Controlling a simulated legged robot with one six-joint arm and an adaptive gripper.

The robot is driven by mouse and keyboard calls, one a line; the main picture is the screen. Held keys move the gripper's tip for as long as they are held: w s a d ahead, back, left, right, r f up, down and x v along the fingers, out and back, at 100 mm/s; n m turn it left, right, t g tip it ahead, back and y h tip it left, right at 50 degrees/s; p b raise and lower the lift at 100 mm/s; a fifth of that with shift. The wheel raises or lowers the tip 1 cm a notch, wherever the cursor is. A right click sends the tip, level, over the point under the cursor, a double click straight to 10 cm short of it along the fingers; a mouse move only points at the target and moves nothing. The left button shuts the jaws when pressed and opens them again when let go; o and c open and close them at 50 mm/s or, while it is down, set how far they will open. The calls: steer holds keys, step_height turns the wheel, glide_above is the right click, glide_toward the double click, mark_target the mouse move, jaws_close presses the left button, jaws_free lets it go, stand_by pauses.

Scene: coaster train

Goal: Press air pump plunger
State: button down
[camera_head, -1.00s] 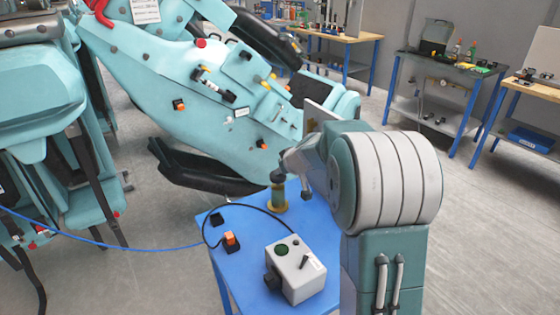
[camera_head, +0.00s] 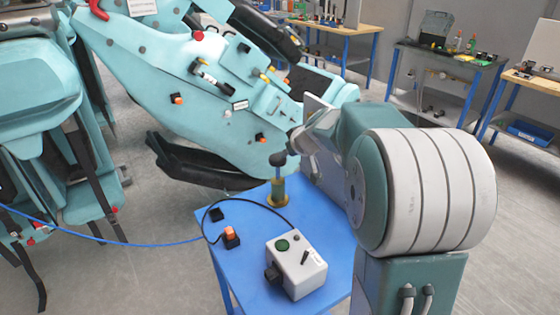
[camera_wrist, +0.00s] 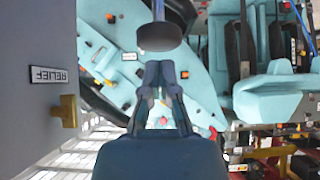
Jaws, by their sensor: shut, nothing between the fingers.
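The air pump stands on the blue table, with a yellow base (camera_head: 278,190), a thin blue-grey shaft and a dark round plunger knob (camera_head: 278,159) on top. The plunger is up, with shaft showing below the knob. In the wrist view the knob (camera_wrist: 160,37) is close beyond my fingertips. My gripper (camera_wrist: 159,66) is shut and empty. In the head view my gripper (camera_head: 292,140) is just above and right of the knob, partly hidden by my arm. I cannot tell whether it touches the knob.
The blue table (camera_head: 240,268) also holds a grey control box (camera_head: 297,270) with a green button, and an orange switch (camera_head: 231,236) with cables. A teal coaster car (camera_head: 200,100) stands behind. In the wrist view a grey panel carries a RELIEF label (camera_wrist: 48,75) and a yellow knob (camera_wrist: 66,111).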

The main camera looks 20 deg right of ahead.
steer(key=v, duration=0.5)
steer(key=shift+s+r, duration=0.2)
steer(key=shift+r, duration=0.05)
steer(key=shift+d+r, duration=0.1)
steer(key=shift+r, duration=0.05)
stand_by(1.3)
step_height(320, 180, up, 5)
steer(key=shift+r, duration=0.15)
glide_above(275, 155)
steer(key=s, duration=0.3)
steer(key=f, duration=0.6)
steer(key=shift+w+d+f, duration=0.15)
steer(key=shift+d+f, duration=0.15)
steer(key=shift+f, duration=0.1)
steer(key=f, duration=0.3)
steer(key=shift+w+f, duration=0.2)
steer(key=shift+w, duration=0.05)
steer(key=shift+f, duration=0.45)
